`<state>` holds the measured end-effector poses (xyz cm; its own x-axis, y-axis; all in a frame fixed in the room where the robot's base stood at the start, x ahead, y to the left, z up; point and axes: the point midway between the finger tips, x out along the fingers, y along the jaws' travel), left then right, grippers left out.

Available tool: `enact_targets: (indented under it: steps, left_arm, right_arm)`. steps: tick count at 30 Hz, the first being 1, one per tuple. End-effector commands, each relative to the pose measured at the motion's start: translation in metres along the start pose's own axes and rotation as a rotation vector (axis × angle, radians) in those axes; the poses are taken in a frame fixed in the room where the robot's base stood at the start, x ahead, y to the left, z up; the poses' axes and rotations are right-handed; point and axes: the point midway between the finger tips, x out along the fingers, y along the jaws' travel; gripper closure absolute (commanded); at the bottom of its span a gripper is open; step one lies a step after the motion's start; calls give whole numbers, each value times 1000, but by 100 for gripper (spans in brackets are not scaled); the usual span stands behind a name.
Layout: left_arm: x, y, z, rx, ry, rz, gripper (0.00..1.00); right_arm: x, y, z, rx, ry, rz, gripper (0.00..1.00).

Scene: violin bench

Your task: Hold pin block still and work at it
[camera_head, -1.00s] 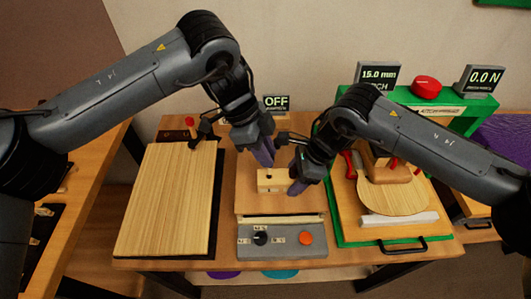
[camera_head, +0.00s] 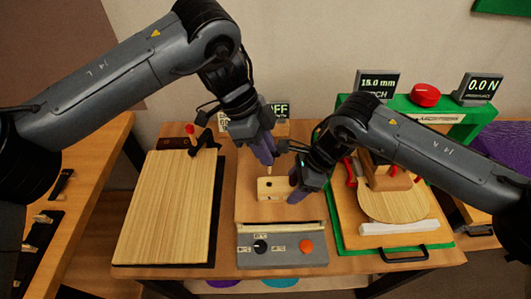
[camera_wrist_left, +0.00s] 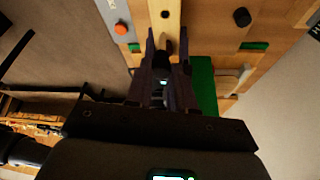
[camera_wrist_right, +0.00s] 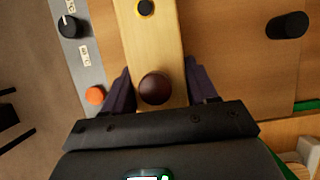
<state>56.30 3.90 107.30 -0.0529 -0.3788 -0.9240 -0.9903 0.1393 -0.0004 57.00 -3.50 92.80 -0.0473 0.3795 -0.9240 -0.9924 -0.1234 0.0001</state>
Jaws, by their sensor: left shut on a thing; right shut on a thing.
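The pin block (camera_head: 272,189) is a pale wooden block on the brown work board. My right gripper (camera_head: 299,187) is shut on its right end, and its fingers sit on both sides of the block (camera_wrist_right: 146,50) in the right wrist view. There a dark brown round knob (camera_wrist_right: 155,88) and a yellow-ringed hole (camera_wrist_right: 146,8) show on the block. My left gripper (camera_head: 266,158) is above the block, pointing down, with a thin pale pin (camera_head: 269,170) below its fingertips. In the left wrist view a dark piece (camera_wrist_left: 163,47) is between the fingers; its shape is unclear.
A grey control panel (camera_head: 282,248) with a black knob and an orange button is in front. A pale panel (camera_head: 165,207) lies at left. A green-framed station (camera_head: 398,240) with a violin-shaped plate is at right. A display reading OFF stands behind.

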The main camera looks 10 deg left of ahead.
Motion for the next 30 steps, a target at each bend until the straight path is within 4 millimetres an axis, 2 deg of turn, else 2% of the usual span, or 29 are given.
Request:
enact_targets:
  steps: [13,25,26,30]
  left_arm:
    - [-32,0,-16,7,5,-3,100]
    - [-35,0,-15,2,1,0,100]
    - [-35,0,-15,1,1,0,100]
    - [-35,0,-15,1,1,0,100]
  right_arm:
    - [2,1,0,-1,2,3,75]
    - [1,0,0,0,1,1,75]
    - [1,0,0,0,1,1,40]
    - [0,0,0,0,1,1,18]
